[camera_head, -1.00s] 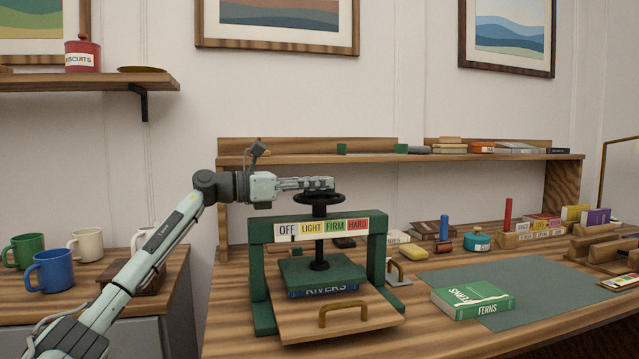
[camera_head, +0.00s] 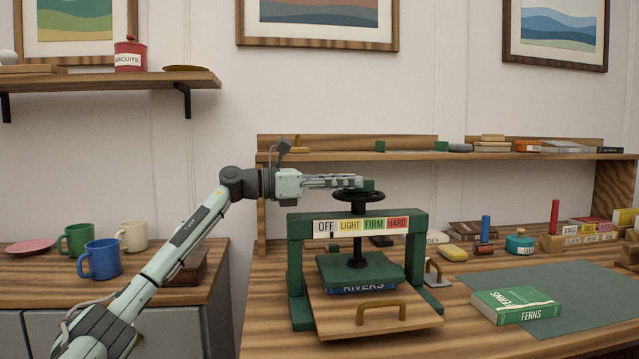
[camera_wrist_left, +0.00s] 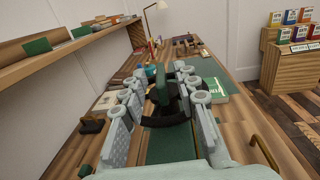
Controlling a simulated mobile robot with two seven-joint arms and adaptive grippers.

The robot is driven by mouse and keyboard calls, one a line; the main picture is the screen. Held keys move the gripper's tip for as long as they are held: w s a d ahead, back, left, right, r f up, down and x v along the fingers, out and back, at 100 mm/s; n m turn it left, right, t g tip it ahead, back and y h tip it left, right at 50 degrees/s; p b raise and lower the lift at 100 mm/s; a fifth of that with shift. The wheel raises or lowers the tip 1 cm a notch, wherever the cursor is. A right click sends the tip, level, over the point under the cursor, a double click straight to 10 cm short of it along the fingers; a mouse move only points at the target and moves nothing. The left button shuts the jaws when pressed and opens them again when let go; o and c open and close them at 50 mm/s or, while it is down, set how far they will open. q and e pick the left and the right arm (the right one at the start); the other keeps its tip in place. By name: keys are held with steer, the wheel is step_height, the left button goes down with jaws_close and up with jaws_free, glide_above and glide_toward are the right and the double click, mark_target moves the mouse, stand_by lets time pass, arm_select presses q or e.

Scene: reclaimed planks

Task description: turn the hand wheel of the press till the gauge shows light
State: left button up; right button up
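The green press (camera_head: 417,245) stands on the bench with its dark hand wheel (camera_head: 345,196) on top of a screw. Its gauge strip (camera_head: 362,225) reads OFF, LIGHT, FIRM, HARD, and a small dark pointer sits under OFF. A blue book marked RIVERS (camera_head: 362,288) lies under the green plate (camera_head: 385,270). My left gripper (camera_head: 362,182) is level, just above the wheel. In the left wrist view its fingers (camera_wrist_left: 163,88) are apart, on either side of the wheel's green knob (camera_wrist_left: 161,78), with gaps showing. My right gripper is out of view.
A wooden board with a handle (camera_head: 385,312) juts out in front of the press. A green book marked FERNS (camera_head: 515,305) lies at right on a green mat (camera_head: 590,290). A shelf (camera_head: 500,157) runs behind. Mugs (camera_head: 100,258) stand on the left cabinet.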

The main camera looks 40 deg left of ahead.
arm_select(q)
steer(key=v, duration=0.9)
steer(key=shift+s, duration=0.1)
stand_by(0.6)
